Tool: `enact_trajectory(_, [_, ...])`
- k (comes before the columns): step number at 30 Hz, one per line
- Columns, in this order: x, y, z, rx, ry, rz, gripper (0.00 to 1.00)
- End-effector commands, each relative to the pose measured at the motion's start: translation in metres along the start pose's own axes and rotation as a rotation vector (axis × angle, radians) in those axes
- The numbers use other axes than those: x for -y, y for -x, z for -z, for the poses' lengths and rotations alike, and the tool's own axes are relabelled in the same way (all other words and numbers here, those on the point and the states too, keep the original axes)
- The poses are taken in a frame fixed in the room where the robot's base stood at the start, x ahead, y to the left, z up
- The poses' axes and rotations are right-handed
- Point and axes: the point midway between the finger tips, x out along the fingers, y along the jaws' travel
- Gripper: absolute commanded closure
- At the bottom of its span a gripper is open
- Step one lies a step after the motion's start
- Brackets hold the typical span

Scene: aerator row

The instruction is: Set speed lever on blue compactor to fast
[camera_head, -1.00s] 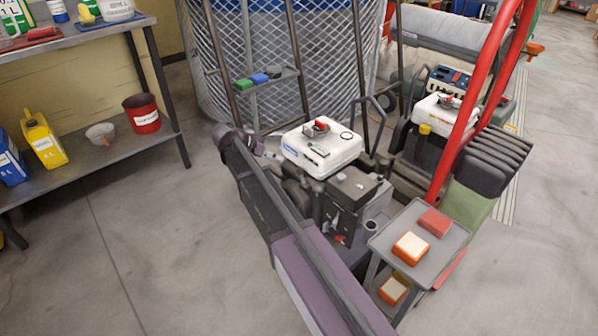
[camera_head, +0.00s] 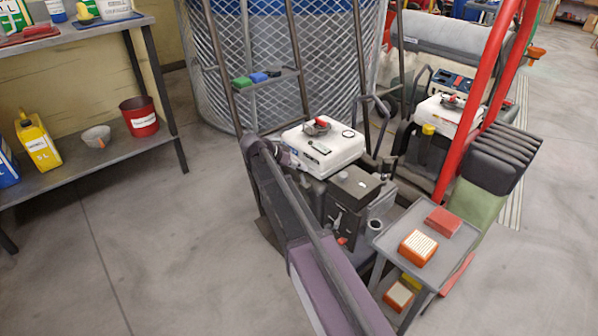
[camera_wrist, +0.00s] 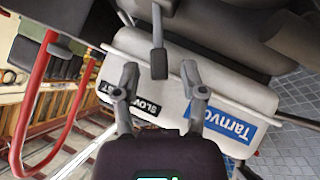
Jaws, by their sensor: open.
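In the wrist view a dark grey lever (camera_wrist: 158,58) with a flat paddle end hangs down in front of a pale panel (camera_wrist: 272,100). The panel carries a black SLOW label (camera_wrist: 146,106) and a blue label reading "Tarnvo"; a partly hidden dark label lies further left. My gripper (camera_wrist: 159,70) is open, with one finger on each side of the lever's end. I cannot tell whether either finger touches it. In the head view my gripper (camera_head: 291,160) is beside the near machine's white top (camera_head: 336,155). The lever cannot be made out there.
A grey stand (camera_head: 385,238) with red and orange-white blocks is right of the near machine. A red curved bar (camera_head: 465,120) rises beyond it. A mesh-fronted cage (camera_head: 215,75) is behind. Open floor lies left, before the shelf (camera_head: 95,170).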

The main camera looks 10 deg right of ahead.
Motion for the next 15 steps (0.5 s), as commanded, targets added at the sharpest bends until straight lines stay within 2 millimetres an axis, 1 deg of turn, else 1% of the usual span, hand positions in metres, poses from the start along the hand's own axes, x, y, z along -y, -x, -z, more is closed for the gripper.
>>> enact_trajectory(4, [0.0000, -0.0048, 0.0000, 0.000, 0.000, 0.000, 0.46])
enact_trajectory(13, [-0.0002, -0.0048, 0.0003, 0.000, 0.000, 0.000, 0.46])
enact_trajectory(14, [-0.0002, -0.0047, 0.0003, 0.000, 0.000, 0.000, 0.55])
enact_trajectory(15, [-0.0002, -0.0047, 0.0003, 0.000, 0.000, 0.000, 0.67])
